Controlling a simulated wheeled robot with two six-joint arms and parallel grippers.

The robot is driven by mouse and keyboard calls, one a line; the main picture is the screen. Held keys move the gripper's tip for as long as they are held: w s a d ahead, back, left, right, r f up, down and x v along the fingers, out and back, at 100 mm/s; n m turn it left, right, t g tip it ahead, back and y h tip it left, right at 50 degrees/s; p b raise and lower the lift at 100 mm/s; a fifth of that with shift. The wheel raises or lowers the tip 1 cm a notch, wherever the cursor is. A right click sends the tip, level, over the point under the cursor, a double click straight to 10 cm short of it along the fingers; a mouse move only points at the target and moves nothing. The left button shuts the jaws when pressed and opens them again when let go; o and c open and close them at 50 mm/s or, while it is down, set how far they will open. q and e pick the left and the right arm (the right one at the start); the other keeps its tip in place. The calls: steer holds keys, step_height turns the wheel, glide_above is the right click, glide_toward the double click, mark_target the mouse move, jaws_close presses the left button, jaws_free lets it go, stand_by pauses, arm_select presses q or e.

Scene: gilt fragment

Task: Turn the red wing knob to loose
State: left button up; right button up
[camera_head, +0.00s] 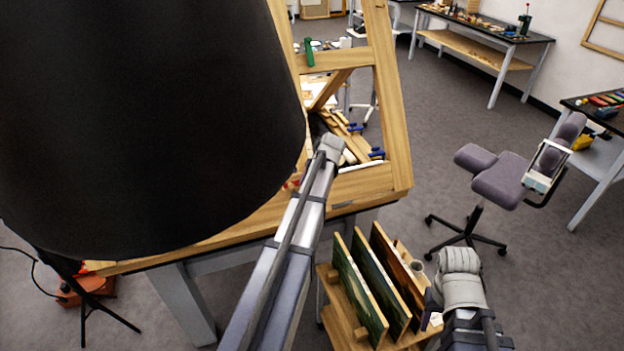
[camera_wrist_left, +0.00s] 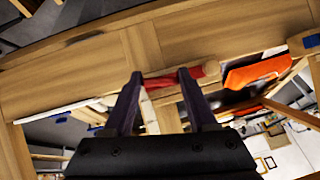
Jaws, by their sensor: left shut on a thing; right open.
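The red wing knob (camera_wrist_left: 160,81) shows in the left wrist view as a red bar against the wooden frame. My left gripper (camera_wrist_left: 160,76) has its two dark fingers on either side of it, shut on it. In the head view my left arm reaches to the wooden easel-like frame (camera_head: 392,110). A small red bit beside it is mostly hidden by a big black shape, so the left fingers cannot be made out there. My right gripper (camera_head: 433,304) is low on the right, open, by the rack of panels.
The large black shape (camera_head: 150,120) blocks the left of the head view. A wooden rack with several upright panels (camera_head: 358,290) stands below the bench. A purple chair (camera_head: 500,180) is at right. An orange object (camera_wrist_left: 258,70) lies near the knob.

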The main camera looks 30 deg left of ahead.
arm_select(q)
steer(key=shift+s+n+t+h, duration=0.15)
steer(key=shift+n+t+h, duration=0.25)
steer(key=shift+n, duration=0.3)
steer(key=o, duration=1.4)
steer(key=shift+c, duration=0.2)
steer(key=shift+r, duration=0.1)
steer(key=p+v, duration=0.7)
steer(key=shift+r, duration=0.25)
